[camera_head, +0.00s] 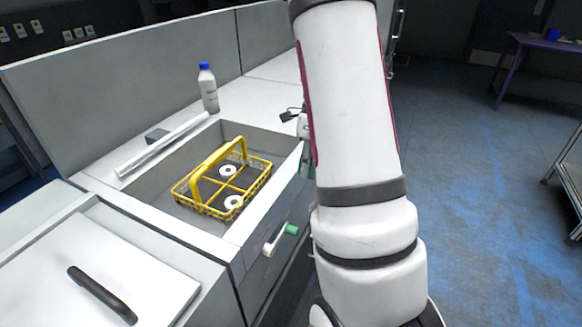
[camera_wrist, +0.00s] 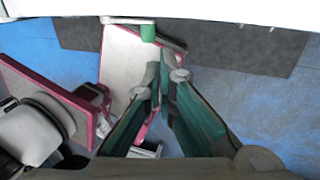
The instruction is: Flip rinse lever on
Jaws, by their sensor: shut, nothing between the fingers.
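The rinse lever is a white bar (camera_head: 270,246) with a green end (camera_head: 291,229) on the front panel of the counter, seen in the head view. The bar slants up to the right there. In the wrist view the green end (camera_wrist: 148,33) shows near the top, with the white bar (camera_wrist: 122,20) running left from it. My gripper (camera_wrist: 166,70) has its teal fingers shut and empty. In the wrist view its fingertips appear just below and right of the green end; I cannot tell whether they touch it. In the head view my arm hides most of the gripper.
A yellow basket (camera_head: 222,209) with white round pieces sits in the recessed basin (camera_head: 150,187). A white bottle with a blue cap (camera_head: 208,88) stands on the counter behind. A lid with a black handle (camera_head: 102,294) is at front left. The blue floor (camera_head: 480,200) at right is open.

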